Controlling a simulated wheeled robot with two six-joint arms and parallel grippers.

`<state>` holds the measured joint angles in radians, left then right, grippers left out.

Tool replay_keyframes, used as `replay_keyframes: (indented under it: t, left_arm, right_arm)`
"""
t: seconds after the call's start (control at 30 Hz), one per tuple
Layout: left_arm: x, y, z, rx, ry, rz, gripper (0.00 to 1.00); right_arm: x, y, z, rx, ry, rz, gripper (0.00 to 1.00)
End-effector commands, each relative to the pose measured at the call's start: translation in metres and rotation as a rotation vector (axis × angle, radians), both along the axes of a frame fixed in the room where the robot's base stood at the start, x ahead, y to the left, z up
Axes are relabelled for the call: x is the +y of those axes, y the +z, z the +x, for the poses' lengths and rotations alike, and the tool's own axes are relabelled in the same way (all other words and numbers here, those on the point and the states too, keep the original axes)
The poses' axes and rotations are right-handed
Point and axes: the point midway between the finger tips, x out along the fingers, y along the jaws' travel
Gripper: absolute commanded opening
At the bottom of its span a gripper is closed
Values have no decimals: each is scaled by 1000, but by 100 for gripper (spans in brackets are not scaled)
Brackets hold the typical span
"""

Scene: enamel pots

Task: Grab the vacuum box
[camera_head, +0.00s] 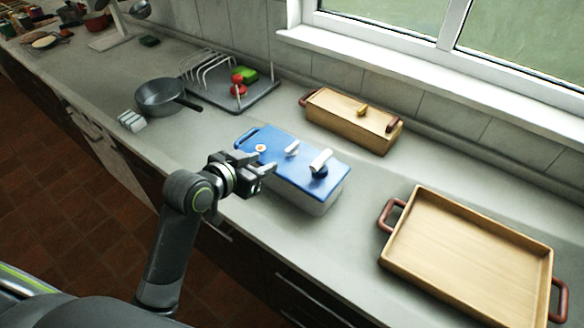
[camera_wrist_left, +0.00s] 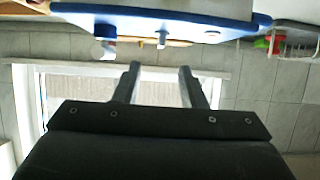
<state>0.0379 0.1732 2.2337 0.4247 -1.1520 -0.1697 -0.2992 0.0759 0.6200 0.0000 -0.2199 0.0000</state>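The vacuum box (camera_head: 318,200) stands on the counter in the middle of the head view. It has a blue lid and a pale grey body, with white fittings and a small round valve on the lid. In the left wrist view the box (camera_wrist_left: 160,20) shows upside down along the top edge. My left gripper (camera_head: 266,163) is at the near left side of the box, around lid height. Its fingers (camera_wrist_left: 160,68) are apart with nothing between them. I cannot tell whether they touch the box. My right gripper is not in view.
A lidded wooden box (camera_head: 345,122) stands behind the vacuum box. A wooden tray (camera_head: 460,255) with brown handles lies to the right. A dark pan (camera_head: 160,96) and a dish rack (camera_head: 225,95) stand to the left. Some counter is clear between the box and tray.

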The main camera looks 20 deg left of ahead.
Motion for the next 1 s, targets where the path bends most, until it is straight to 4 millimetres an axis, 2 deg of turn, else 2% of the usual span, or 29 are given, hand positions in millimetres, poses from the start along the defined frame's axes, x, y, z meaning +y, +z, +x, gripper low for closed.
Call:
replay_keyframes:
  t: [0.3, 0.63, 1.0]
  left_arm:
    - [-15, -21, 42, 1, 0, 0, 37]
    - [-20, -29, 58, 2, 1, 1, 37]
    - [-31, -47, 92, 2, 1, 0, 37]
  right_arm:
    - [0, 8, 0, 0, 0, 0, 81]
    - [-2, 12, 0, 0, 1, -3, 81]
    - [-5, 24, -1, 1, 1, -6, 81]
